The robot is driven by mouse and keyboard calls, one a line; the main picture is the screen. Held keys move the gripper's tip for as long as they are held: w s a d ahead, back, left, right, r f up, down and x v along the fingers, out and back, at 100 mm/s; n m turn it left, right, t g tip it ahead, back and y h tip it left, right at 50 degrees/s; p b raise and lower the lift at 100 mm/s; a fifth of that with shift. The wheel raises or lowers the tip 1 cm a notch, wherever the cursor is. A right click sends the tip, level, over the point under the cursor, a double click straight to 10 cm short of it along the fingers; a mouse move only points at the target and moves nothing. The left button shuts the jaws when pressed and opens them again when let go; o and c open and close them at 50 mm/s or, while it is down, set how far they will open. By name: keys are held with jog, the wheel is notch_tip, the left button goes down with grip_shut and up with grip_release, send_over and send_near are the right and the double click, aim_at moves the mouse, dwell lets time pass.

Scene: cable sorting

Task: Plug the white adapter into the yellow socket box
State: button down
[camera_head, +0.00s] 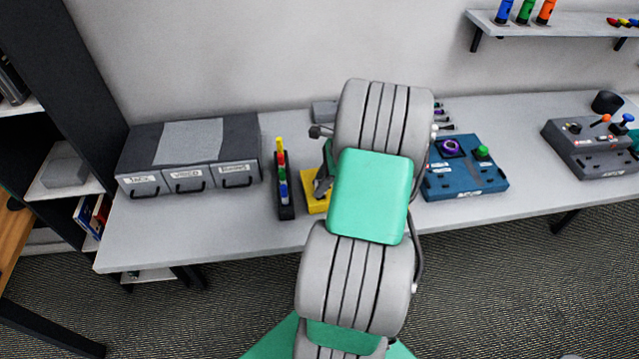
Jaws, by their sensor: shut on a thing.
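The yellow socket box (318,205) sits on the grey table near its front edge, mostly hidden behind my arm. My gripper (321,190) is over the yellow box, only partly in view at the left side of my arm. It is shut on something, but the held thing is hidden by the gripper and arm. I cannot pick out the white adapter, nor tell whether anything touches the box's sockets.
A black rack with coloured pieces (285,210) stands close left of the yellow box. A grey drawer unit (133,154) stands farther left. A blue panel box (465,181) is right of my arm, and a grey control box (590,155) is at the far right.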

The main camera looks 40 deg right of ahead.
jog(key=shift+f, duration=1.1)
dwell(0.8)
jog(key=c, duration=1.3)
grip_release()
jog(key=o, duration=0.6)
jog(key=shift+s+a+f, duration=0.15)
notch_tip(320, 180, up, 4)
jog(key=p, duration=0.3)
jog(key=shift+p, duration=0.35)
jog(key=shift+r, duration=1.7)
